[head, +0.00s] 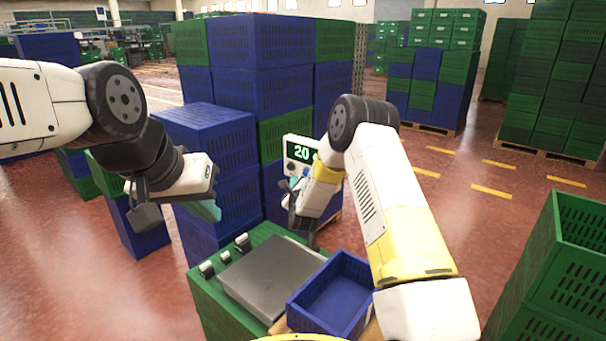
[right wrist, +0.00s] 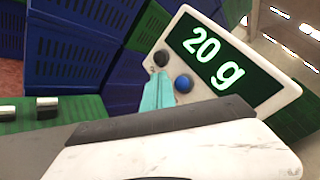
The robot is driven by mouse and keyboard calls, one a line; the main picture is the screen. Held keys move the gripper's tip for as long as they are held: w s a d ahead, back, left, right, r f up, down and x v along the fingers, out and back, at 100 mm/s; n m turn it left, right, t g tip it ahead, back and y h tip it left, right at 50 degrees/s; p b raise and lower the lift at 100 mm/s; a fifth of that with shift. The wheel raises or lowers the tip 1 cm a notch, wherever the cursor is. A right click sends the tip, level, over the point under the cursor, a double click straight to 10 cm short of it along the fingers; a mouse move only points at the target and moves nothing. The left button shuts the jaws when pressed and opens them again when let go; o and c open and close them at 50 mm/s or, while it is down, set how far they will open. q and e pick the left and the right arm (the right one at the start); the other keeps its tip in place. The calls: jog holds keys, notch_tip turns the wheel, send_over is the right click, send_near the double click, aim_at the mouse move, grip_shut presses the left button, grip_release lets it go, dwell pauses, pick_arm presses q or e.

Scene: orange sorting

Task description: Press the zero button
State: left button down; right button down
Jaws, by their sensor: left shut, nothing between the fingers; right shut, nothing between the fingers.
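The scale's display panel (head: 302,151) stands behind the grey weighing plate (head: 272,275). In the right wrist view the panel (right wrist: 256,88) reads "20 g". A black button (right wrist: 161,58) and a blue button (right wrist: 183,83) sit on its white face; no label tells which is zero. My right gripper (head: 293,187) is shut and empty in front of the panel. Its teal fingertips (right wrist: 158,92) show just below the black button and left of the blue one; I cannot tell if they touch. My left gripper (head: 208,209) is shut and empty, left of the panel.
The plate rests on a green crate (head: 208,300), with small black-and-white knobs (head: 225,257) along its left side. An empty blue crate (head: 330,293) is right of the plate. Stacked blue and green crates (head: 262,90) rise behind. Green crates (head: 560,260) stand at right.

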jog(key=shift+w+d, duration=0.85)
jog(key=shift+w, duration=0.15)
dwell(1.4)
jog(key=shift+w+d, duration=0.25)
jog(key=shift+w, duration=0.05)
jog(key=shift+w+d, duration=0.4)
jog(key=shift+w, duration=0.05)
dwell(0.8)
jog(key=shift+s+a, duration=0.1)
jog(key=shift+s, duration=0.05)
jog(key=shift+s+a, duration=0.55)
jog(key=shift+s, duration=0.1)
jog(key=shift+s+a, duration=1.6)
jog(key=shift+s, duration=0.3)
